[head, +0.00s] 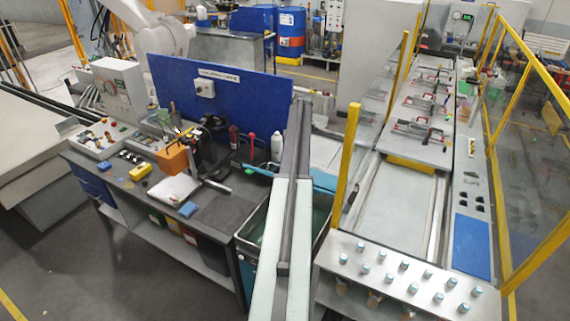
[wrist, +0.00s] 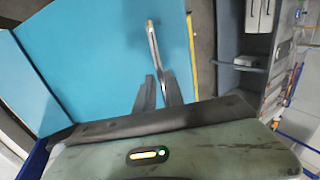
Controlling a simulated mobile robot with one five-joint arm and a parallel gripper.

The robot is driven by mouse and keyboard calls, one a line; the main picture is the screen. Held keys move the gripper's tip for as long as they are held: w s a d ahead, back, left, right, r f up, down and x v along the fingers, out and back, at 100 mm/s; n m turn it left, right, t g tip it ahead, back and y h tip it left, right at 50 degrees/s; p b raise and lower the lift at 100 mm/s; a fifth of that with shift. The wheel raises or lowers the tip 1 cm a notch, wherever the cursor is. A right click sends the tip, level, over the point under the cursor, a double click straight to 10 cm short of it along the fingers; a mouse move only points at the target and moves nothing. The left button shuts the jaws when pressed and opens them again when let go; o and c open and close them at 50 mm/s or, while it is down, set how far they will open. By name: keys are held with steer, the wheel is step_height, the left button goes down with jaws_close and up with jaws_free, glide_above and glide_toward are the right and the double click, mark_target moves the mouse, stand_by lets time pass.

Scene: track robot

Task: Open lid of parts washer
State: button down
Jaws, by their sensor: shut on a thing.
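The parts washer (head: 239,243) is a dark-rimmed tub at the right end of the workbench in the head view. Its greenish inside shows on both sides of my arm, so it looks at least partly open. The blue lid (head: 325,180) shows at the back of the tub, partly behind my arm; its exact angle is hard to tell. In the wrist view the lid (wrist: 90,65) fills the upper left, with a pale bar handle (wrist: 153,42) on it. My gripper (wrist: 158,80) is shut on the handle's near end. My arm hides the gripper in the head view.
The workbench (head: 225,205) left of the washer carries an orange box (head: 173,158), a yellow block (head: 140,171) and tools. A blue backboard (head: 240,97) stands behind. To the right are a conveyor track (head: 395,205) and yellow guard posts (head: 346,165).

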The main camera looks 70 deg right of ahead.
steer(key=shift+s+d+f, duration=0.15)
steer(key=shift+d+f, duration=0.05)
steer(key=shift+d, duration=0.2)
steer(key=c, duration=1.6)
jaws_free()
steer(key=shift+o, duration=0.5)
steer(key=shift+d+f, duration=0.3)
steer(key=shift+d, duration=0.2)
steer(key=shift+a+r, duration=0.1)
steer(key=shift+a, duration=0.1)
